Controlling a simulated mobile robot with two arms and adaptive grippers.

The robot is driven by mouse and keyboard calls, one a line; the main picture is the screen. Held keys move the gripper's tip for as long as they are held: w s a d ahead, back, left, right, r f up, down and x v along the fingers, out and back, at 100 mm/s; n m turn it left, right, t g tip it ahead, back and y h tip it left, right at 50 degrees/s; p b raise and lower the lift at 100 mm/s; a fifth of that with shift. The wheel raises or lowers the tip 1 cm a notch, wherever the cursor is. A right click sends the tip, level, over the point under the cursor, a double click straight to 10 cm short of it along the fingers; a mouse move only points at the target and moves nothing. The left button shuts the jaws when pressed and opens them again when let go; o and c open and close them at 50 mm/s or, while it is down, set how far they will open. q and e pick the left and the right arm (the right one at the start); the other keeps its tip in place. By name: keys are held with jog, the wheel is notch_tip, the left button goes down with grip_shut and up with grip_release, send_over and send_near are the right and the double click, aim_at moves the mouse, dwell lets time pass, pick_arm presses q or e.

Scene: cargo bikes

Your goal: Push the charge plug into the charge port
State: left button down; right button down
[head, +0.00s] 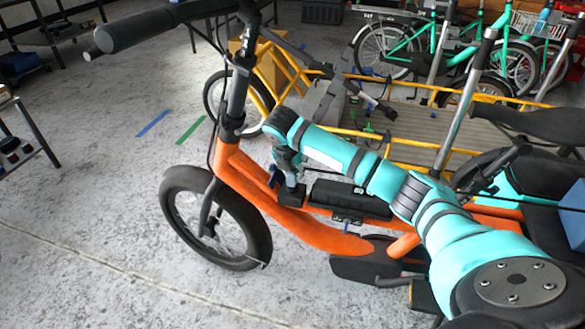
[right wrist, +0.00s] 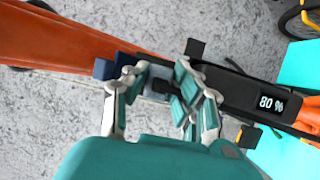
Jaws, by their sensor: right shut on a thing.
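My right gripper (head: 287,172) points down beside the orange bike frame (head: 262,196), at the front end of the black battery case (head: 350,198). In the right wrist view its two fingers (right wrist: 160,88) close on a small dark piece, which I take to be the charge plug (right wrist: 161,86); the fingers cover most of it. The battery case (right wrist: 240,95) lies right beside the fingers, with a display reading 80 % (right wrist: 272,103). The charge port cannot be made out; the fingers hide that area, so I cannot tell whether plug and port touch. My left gripper is not in view.
A blue block (right wrist: 104,68) sits against the frame left of the fingers. The front wheel (head: 215,218) and handlebar grip (head: 145,28) are to the left. A yellow-framed cargo bed (head: 420,130) and green bikes (head: 410,45) stand behind. Concrete floor at lower left is clear.

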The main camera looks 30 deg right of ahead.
jog(key=c, duration=1)
grip_release()
jog(key=v, duration=1.2)
jog(key=shift+w, duration=0.1)
